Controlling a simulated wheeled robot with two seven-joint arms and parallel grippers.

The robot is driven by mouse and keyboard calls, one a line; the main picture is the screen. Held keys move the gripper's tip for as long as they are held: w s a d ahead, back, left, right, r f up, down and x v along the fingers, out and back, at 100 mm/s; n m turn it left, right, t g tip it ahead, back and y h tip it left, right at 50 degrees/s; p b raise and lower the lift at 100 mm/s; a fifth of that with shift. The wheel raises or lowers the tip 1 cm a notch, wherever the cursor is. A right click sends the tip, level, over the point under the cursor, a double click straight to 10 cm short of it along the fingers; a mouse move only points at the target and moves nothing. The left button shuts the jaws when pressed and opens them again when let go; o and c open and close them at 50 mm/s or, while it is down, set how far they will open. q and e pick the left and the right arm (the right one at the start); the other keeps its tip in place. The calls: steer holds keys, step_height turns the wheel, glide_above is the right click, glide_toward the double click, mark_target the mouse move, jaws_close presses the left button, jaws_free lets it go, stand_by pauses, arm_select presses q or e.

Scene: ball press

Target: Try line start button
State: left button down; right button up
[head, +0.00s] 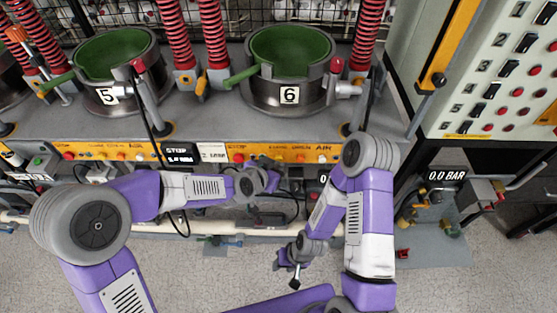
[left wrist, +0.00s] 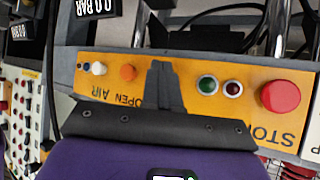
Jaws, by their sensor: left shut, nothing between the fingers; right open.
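The orange button strip (head: 212,152) runs along the front of the press table under the drums. In the left wrist view it shows upside down, with a red stop button (left wrist: 281,96), a green button (left wrist: 207,85), a dark red button (left wrist: 233,88), an orange button (left wrist: 128,72) and a white button (left wrist: 98,68). I cannot read which one is line start. My left gripper (head: 270,172) is shut and empty in front of the strip; its dark fingers (left wrist: 163,80) cover the part between the green and orange buttons. Contact cannot be told. My right gripper (head: 286,270) is open, low above the floor.
Drum 5 (head: 113,70) and drum 6 (head: 286,70), with green insides, stand on the grey table between red springs. A switch cabinet (head: 500,70) stands at right. Hoses and a pale pipe (head: 215,226) run below the strip. The floor in front is clear.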

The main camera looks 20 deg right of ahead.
arm_select(q)
steer(key=shift+s+a, duration=0.2)
steer(key=shift+s, duration=0.4)
steer(key=shift+s, duration=0.1)
steer(key=s, duration=0.2)
steer(key=s+a+b, duration=0.1)
steer(key=s, duration=0.1)
steer(key=shift+s+a, duration=0.15)
steer(key=shift+s, duration=0.15)
stand_by(0.5)
steer(key=s+a+f+n+g+y+p, duration=0.1)
steer(key=a+f+n+g+y+p, duration=0.3)
steer(key=a+f, duration=0.8)
steer(key=s+a+f+n+g, duration=0.2)
steer(key=s+a+f+n, duration=0.6)
steer(key=s+f, duration=0.4)
steer(key=shift+s+a+f+g, duration=0.3)
steer(key=shift+s+f+g, duration=0.1)
steer(key=shift+f, duration=0.1)
